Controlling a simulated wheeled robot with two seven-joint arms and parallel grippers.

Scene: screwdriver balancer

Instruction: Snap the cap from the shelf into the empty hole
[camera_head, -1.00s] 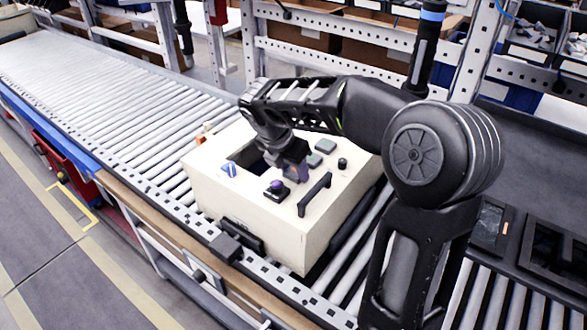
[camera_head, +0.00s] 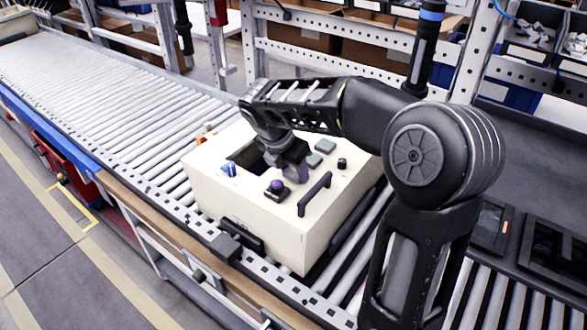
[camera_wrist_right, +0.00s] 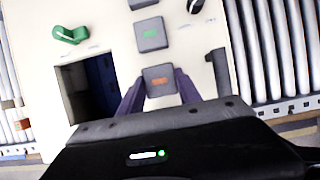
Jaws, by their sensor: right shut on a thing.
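The cream control box (camera_head: 240,205) stands on the roller conveyor. My right gripper (camera_head: 297,174) reaches down to its top face, between the dark rectangular opening (camera_head: 246,160) and the black handle (camera_head: 314,194). In the right wrist view its purple fingers (camera_wrist_right: 159,92) are shut on a grey square cap (camera_wrist_right: 158,80) with an orange mark. The cap lies in line with a grey square cap with a green mark (camera_wrist_right: 150,34). The hole under the held cap is hidden, and I cannot tell whether the cap is seated. My left gripper is not in view.
Two grey caps (camera_head: 325,146), a black knob (camera_head: 342,163), a blue knob (camera_head: 229,169) and a purple-topped button (camera_head: 277,188) stand on the box near my gripper. A perforated metal frame (camera_head: 350,52) stands behind the conveyor. The rollers (camera_head: 100,90) at left are clear.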

